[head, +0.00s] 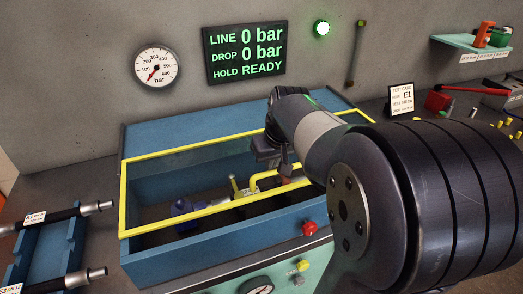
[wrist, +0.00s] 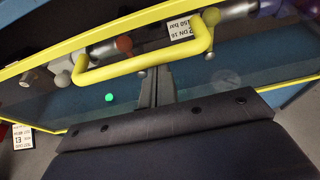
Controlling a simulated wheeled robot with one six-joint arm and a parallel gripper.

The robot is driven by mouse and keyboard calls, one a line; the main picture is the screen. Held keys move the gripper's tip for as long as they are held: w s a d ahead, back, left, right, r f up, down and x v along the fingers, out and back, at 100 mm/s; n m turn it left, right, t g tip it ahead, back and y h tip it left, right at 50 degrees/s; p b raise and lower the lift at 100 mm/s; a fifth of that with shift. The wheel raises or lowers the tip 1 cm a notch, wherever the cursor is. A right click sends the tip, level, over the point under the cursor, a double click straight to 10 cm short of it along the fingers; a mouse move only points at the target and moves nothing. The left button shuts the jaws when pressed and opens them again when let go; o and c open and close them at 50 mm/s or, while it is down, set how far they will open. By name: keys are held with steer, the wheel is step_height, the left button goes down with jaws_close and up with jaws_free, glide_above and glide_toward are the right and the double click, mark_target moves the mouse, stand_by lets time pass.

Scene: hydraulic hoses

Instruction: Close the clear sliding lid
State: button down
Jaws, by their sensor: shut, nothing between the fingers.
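The clear sliding lid has a yellow frame (head: 170,229) and lies over the opening of the blue box (head: 215,245). My gripper (head: 283,178) is over the lid beside the handle, pointing down. In the wrist view my fingers (wrist: 153,80) are together and empty, close to the handle bar. I cannot tell whether they touch it. My arm hides the lid's right part.
Inside the box lies a hose with a blue fitting (head: 181,212) and a label (wrist: 186,31). A red button (head: 310,229) is on the box front. A hose rack (head: 62,250) stands at left. The display (head: 245,52) reads 0 bar and READY; a green lamp (head: 321,28) is lit.

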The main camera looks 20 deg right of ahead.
steer(key=s, duration=0.6)
steer(key=shift+s+b, duration=0.2)
steer(key=shift+b, duration=0.1)
steer(key=shift+f, duration=0.1)
steer(key=w+r, duration=0.1)
steer(key=w, duration=0.1)
steer(key=w+r+p, duration=0.1)
steer(key=w, duration=0.1)
steer(key=shift+w+r, duration=0.15)
steer(key=shift+r, duration=0.05)
steer(key=v, duration=0.8)
steer(key=shift+s+r, duration=0.25)
steer(key=shift+s, duration=0.25)
steer(key=shift+f, duration=0.1)
